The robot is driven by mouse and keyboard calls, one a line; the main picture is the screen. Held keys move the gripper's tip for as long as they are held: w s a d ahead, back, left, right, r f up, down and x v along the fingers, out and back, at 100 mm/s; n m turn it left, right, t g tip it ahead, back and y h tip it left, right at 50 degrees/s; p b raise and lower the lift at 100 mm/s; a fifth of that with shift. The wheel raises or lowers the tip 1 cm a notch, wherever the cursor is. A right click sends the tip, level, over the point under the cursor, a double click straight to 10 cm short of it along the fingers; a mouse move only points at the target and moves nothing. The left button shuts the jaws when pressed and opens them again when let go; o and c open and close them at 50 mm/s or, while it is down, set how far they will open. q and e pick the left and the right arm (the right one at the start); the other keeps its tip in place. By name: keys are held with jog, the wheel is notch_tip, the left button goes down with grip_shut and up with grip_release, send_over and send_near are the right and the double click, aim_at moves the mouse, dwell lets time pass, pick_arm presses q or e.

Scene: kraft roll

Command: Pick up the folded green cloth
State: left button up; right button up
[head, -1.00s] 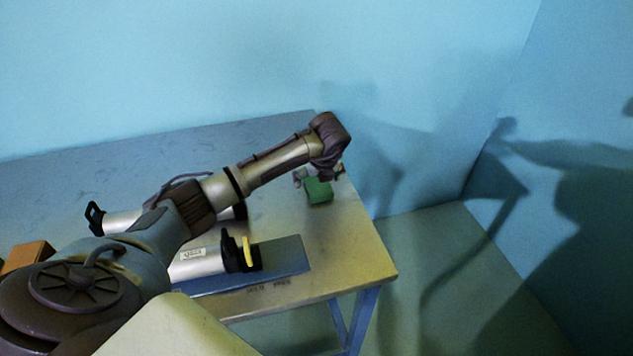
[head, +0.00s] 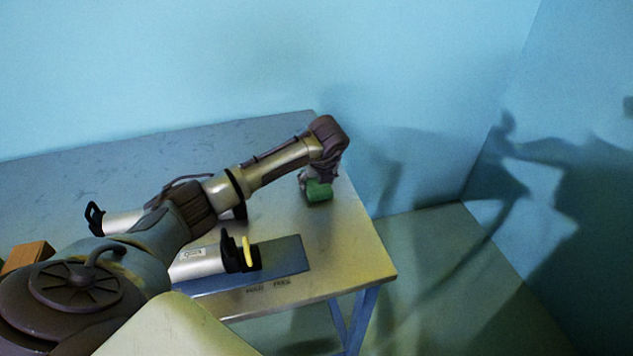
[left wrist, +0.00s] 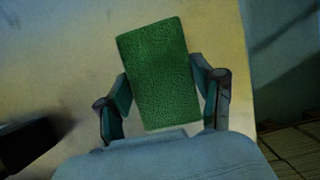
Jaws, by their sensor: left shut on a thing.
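The folded green cloth (head: 319,191) is at the far right part of the table, under the end of my left arm. In the left wrist view the cloth (left wrist: 160,72) is a green textured block between the two fingers. My left gripper (head: 312,185) is shut on it, with a finger against each long side in the left wrist view (left wrist: 162,88). Whether the cloth touches the table cannot be told. My right gripper is not in view.
The table (head: 355,255) has its right edge close beyond the cloth. A blue mat (head: 290,256) and a roll holder with a yellow part (head: 248,254) are at the front. A brown box (head: 27,257) is at the left. A blue wall stands behind.

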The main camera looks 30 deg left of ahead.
pick_arm(q)
jog(key=shift+r, duration=0.65)
notch_tip(320, 180, up, 3)
jog(key=shift+w+f+b, duration=0.1)
jog(key=shift+f+b, duration=0.05)
jog(key=shift+b, duration=0.3)
jog(key=d+r+b, duration=0.1)
jog(key=d+r, duration=0.2)
jog(key=d, duration=0.2)
jog(key=w+d+r, duration=0.1)
jog(key=d+r, duration=0.3)
jog(key=d, duration=0.2)
jog(key=shift+w+d+b, duration=0.2)
jog(key=shift+d+b, duration=0.1)
jog(key=shift+b, duration=0.1)
